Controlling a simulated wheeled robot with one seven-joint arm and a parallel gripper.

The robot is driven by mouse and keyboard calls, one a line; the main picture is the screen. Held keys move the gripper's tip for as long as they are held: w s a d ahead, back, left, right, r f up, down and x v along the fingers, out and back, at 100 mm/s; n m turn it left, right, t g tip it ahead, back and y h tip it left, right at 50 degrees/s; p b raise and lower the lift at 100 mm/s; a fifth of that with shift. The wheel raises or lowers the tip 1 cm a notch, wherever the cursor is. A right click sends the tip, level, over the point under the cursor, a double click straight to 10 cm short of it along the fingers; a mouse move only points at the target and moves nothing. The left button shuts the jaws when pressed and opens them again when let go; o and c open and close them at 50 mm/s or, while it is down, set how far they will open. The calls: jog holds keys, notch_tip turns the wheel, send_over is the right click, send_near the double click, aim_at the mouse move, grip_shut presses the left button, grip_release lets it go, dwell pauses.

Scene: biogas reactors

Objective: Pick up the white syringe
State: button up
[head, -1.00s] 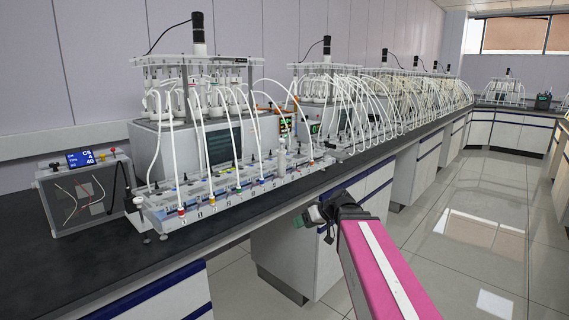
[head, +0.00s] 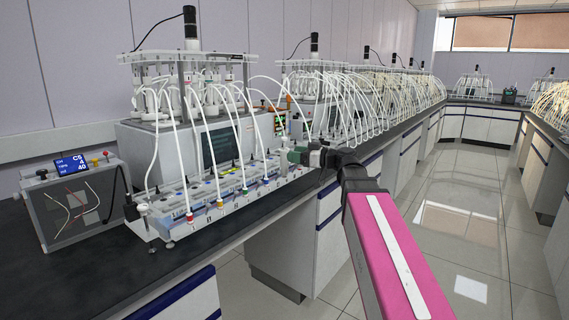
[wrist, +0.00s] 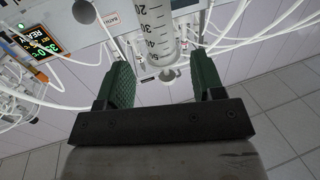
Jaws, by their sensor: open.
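The white syringe (wrist: 155,35) shows in the wrist view as a clear-white barrel with dark printed numbers and graduation lines. Its rounded end lies in the space between the two green finger pads of my gripper (wrist: 160,68). The jaws are open, with a gap on both sides of the barrel. In the head view my gripper (head: 294,156) is at the right end of the nearest reactor's front rack (head: 215,205). The syringe is hard to make out there, among the tubes and beside the gripper.
White tubes arch around the gripper from the nearest reactor (head: 190,75). A lit display (wrist: 38,42) stands at the left in the wrist view. A grey box with a blue screen (head: 75,205) sits on the dark bench at the left. The aisle floor (head: 450,215) is clear.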

aim_at(280, 149)
jog(key=x, duration=0.6)
jog(key=shift+a+r, duration=0.3)
jog(key=shift+r, duration=0.1)
jog(key=c, duration=0.8)
jog(key=shift+r, duration=0.15)
jog(key=shift+c, duration=0.2)
jog(key=shift+r, duration=0.65)
notch_tip(280, 149, up, 2)
jog(key=shift+r, duration=0.2)
jog(key=s+a+r, duration=0.5)
jog(key=s+r, duration=0.2)
jog(key=s, duration=0.3)
jog(key=shift+a, duration=0.4)
jog(key=shift+r, duration=1.5)
